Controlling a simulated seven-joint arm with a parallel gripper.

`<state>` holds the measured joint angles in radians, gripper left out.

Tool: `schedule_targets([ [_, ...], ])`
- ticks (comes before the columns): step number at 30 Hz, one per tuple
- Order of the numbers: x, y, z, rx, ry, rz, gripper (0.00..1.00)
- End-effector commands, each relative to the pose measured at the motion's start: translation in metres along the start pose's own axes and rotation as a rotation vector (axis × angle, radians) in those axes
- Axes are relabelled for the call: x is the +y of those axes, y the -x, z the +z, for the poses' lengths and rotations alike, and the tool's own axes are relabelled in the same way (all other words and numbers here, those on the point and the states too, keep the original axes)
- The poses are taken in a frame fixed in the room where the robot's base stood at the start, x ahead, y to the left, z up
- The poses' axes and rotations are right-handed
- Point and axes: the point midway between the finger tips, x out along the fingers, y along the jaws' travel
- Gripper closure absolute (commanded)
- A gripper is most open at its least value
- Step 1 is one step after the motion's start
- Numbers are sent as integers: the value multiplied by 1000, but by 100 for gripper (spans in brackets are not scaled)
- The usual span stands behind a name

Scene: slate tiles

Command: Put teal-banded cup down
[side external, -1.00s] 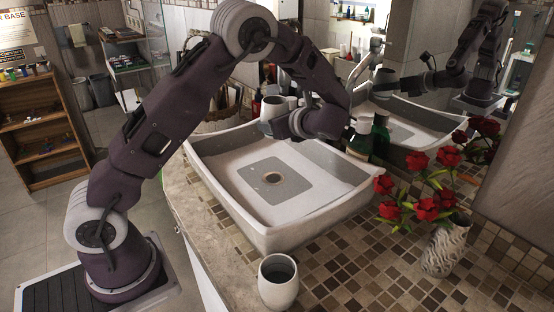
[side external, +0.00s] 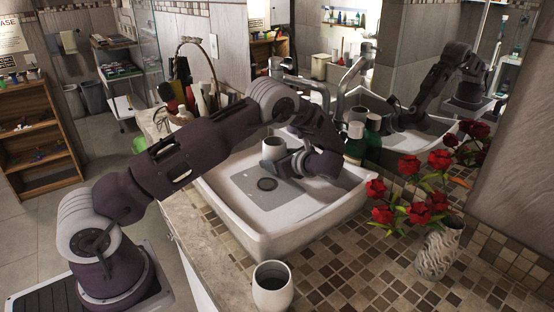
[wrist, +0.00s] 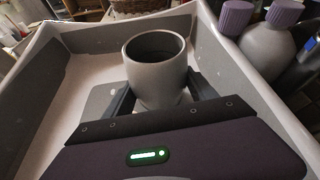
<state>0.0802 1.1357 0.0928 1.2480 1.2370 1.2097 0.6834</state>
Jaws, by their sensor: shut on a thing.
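My gripper (side external: 288,163) is shut on a pale grey-white cup (side external: 272,149), which it holds upright inside the white sink basin (side external: 290,238). In the wrist view the cup (wrist: 158,80) sits between the two dark fingers, its open mouth facing up and its inside dark. No teal band can be made out on it. I cannot tell whether its base touches the basin floor. A second pale cup (side external: 272,291) stands upright on the counter in front of the basin, away from my gripper.
Green bottles with pale caps (side external: 373,135) stand at the basin's back right. A white vase (side external: 437,250) of red roses (side external: 412,167) is to the right. The tap (side external: 345,92) rises behind.

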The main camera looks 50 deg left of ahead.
Motion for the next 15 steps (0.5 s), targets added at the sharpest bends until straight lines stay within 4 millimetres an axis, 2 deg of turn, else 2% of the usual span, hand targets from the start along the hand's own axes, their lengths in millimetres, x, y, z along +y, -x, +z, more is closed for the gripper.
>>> schedule_targets([
  [4, 0, -1, -2, -1, 0, 0, 92],
  [5, 0, -1, -3, 0, 0, 0, 33],
  [8, 0, -1, -2, 1, 0, 0, 13],
  [15, 0, -1, -2, 1, 0, 0, 13],
])
